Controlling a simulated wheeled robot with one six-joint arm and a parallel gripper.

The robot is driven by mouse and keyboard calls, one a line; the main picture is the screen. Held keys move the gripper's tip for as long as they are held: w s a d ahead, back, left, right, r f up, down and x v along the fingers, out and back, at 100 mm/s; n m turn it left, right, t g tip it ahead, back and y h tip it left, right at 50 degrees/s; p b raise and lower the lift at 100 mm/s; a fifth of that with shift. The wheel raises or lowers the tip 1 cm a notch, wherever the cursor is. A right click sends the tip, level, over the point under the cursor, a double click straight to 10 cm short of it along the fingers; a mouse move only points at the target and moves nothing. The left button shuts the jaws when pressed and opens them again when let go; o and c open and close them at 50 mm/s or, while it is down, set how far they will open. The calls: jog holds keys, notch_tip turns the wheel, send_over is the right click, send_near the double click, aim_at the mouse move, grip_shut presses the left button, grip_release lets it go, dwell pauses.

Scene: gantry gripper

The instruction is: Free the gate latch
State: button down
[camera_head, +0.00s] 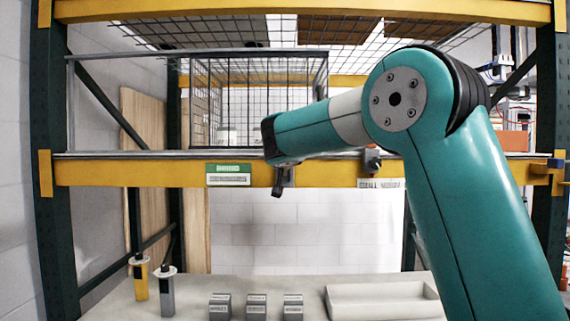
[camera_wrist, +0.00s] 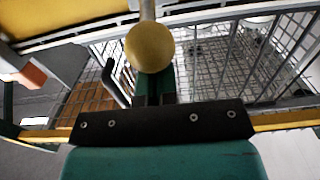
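My gripper (camera_head: 283,182) hangs below the end of my teal arm, in front of the yellow shelf beam. In the wrist view a round yellow knob (camera_wrist: 150,48) on a pale stem is just past my fingers (camera_wrist: 154,88). It covers their tips, so I cannot tell whether they touch it or are open. A dark bent handle (camera_wrist: 114,82) is left of the knob. The wire mesh cage (camera_head: 255,95) stands on the shelf in the head view, and mesh panels also show in the wrist view. I cannot make out for certain which part is the gate latch.
The yellow shelf beam (camera_head: 130,172) bears a green and white label (camera_head: 228,174). A dark control with a red part (camera_head: 373,159) sits on it, right of my gripper. Below are a yellow tool (camera_head: 140,280), a grey tool (camera_head: 166,293), three grey blocks (camera_head: 256,306) and a pale tray (camera_head: 340,306).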

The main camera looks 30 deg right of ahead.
jog(key=shift+f+b, duration=2)
jog(key=shift+f, duration=0.35)
jog(key=shift+r, duration=0.2)
jog(key=shift+s+a+r, duration=0.55)
jog(key=shift+s+r, duration=0.05)
jog(key=shift+s, duration=0.15)
jog(key=b+v, duration=0.4)
jog(key=v, duration=0.3)
